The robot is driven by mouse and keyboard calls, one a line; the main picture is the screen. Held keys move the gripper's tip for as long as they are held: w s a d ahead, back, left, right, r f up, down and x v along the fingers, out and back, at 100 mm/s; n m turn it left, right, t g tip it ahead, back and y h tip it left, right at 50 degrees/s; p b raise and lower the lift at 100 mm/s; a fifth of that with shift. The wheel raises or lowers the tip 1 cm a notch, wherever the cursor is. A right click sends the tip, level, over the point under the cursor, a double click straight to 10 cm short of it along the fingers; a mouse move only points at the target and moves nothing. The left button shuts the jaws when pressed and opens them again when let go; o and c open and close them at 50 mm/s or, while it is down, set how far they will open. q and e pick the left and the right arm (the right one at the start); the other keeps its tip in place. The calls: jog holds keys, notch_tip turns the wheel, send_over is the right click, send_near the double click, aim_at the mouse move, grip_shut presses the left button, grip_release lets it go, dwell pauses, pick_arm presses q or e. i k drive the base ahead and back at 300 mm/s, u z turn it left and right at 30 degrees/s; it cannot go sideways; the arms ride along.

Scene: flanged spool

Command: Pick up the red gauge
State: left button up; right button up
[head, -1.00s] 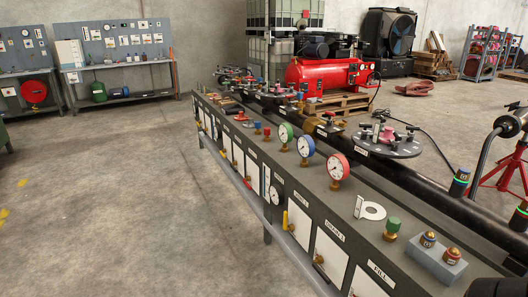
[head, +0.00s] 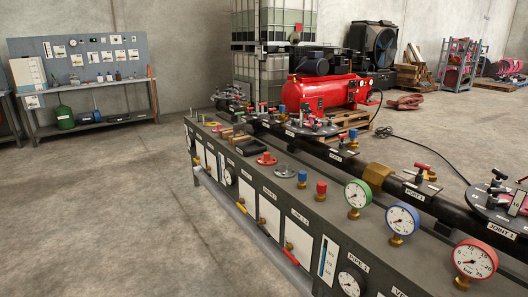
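The red gauge (head: 475,260) stands upright on the long grey bench (head: 330,207) at the lower right of the head view. It has a red rim, a white dial and a brass stem at its foot. A blue gauge (head: 402,219) and a green gauge (head: 357,194) stand to its left and farther back in the same row. Neither of my grippers shows in the head view, so nothing can be told of their state or of where they are relative to the red gauge.
A black pipe (head: 395,188) with flanges runs along the bench behind the gauges. Small red and blue fittings (head: 321,190) and valve handles stand farther along. A red compressor (head: 322,92) is behind. Open concrete floor (head: 120,215) lies to the left.

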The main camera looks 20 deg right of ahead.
aim_at(475, 260)
jog(key=z, duration=1.1)
jog(key=i, duration=0.9)
jog(key=z, duration=0.85)
